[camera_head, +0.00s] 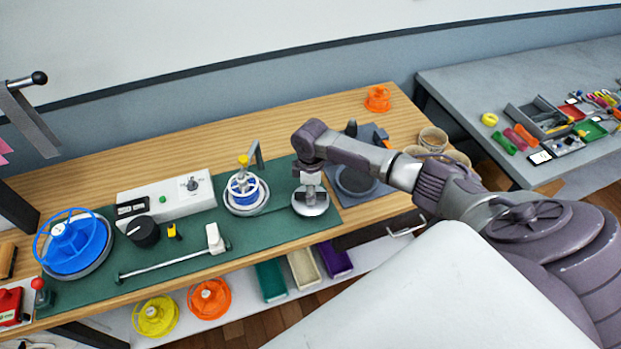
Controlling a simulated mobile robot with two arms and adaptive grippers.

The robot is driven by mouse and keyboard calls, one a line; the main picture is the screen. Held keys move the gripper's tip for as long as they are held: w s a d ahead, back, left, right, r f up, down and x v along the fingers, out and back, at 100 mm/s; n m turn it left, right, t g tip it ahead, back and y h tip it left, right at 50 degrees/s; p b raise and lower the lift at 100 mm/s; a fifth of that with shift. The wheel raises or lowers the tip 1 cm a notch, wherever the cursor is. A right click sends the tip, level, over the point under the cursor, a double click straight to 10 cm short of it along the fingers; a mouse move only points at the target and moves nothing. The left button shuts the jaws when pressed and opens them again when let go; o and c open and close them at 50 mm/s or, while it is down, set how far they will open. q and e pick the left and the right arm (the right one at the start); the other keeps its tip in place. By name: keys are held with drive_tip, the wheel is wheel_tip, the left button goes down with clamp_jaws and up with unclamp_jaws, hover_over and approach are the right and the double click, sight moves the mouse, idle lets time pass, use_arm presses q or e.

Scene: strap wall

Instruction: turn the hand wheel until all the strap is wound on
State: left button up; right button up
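My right arm reaches in from the right, and its gripper (310,191) points down at a round metal disc (313,209) on the green mat. The fingers are small and partly hidden, so I cannot tell whether they are open or touching the disc. Left of it stands a small blue reel (243,194) with a pale rim and yellow top. A large blue spoked wheel (77,246) sits on a grey round base at the bench's left end. My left gripper is not in view.
A white control box (168,196), black knob (143,233) and long thin rod (165,264) lie on the green mat (200,275). A black-knobbed lever (24,80) is at upper left. Orange and yellow reels (155,316) sit below. A second table (470,85) stands right.

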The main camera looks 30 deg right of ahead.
wheel_tip(320, 180, up, 12)
idle(0.6)
idle(1.0)
